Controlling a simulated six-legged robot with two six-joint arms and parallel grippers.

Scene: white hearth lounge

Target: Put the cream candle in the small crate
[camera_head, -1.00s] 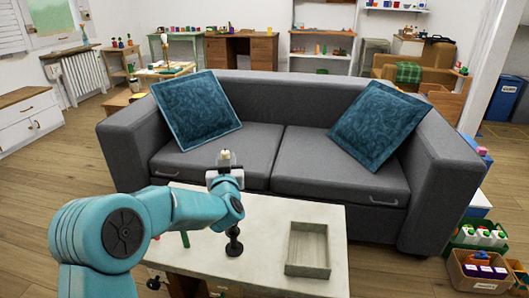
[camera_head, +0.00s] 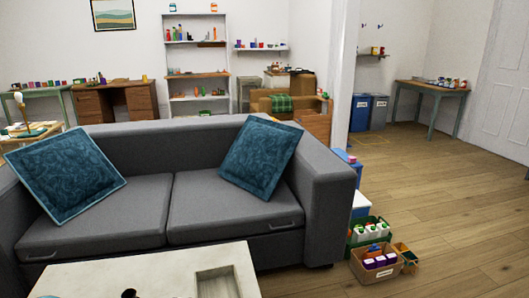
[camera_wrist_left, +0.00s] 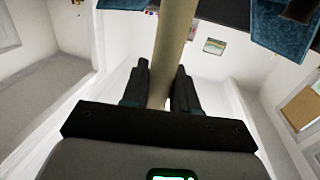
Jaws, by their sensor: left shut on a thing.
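My left gripper (camera_wrist_left: 162,75) shows in the left wrist view, with its two dark fingers shut on the cream candle (camera_wrist_left: 175,30). The candle is a long pale cylinder between the fingers, running up past the top edge of that view. My left arm is not in the head view. The small crate (camera_head: 201,287) is a shallow pale wooden box on the light tabletop (camera_head: 165,272), cut off by the bottom edge of the head view. Its floor is mostly out of view. My right gripper is not in view.
A dark object (camera_head: 129,293) stands on the tabletop left of the crate. A grey sofa (camera_head: 120,205) with two blue cushions stands behind the table. Cardboard and green boxes of bottles (camera_head: 375,262) sit on the floor to the right. Open wooden floor (camera_head: 455,220) lies beyond them.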

